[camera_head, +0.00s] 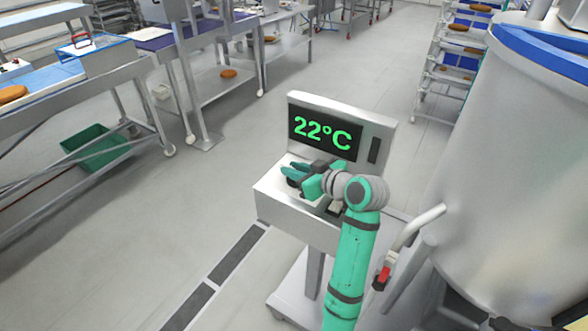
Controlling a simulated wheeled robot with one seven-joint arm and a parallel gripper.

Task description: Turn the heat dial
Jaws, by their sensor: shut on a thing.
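The control panel (270,190) stands ahead of me on a pedestal, with a sloped white top. Its dark display (325,134) reads 22°C in green. My gripper (290,173) is at the left part of the panel's top, reached by my green and grey arm. It is shut on a dark round knob, the heat dial (293,182), which shows only in part under the fingers. The dial's markings are hidden.
A large steel vat (500,170) with a blue rim stands close on the right. Steel tables (90,75) and a green crate (95,147) are at the left. A rack (450,70) holds round items at the back. The floor left of the panel is clear.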

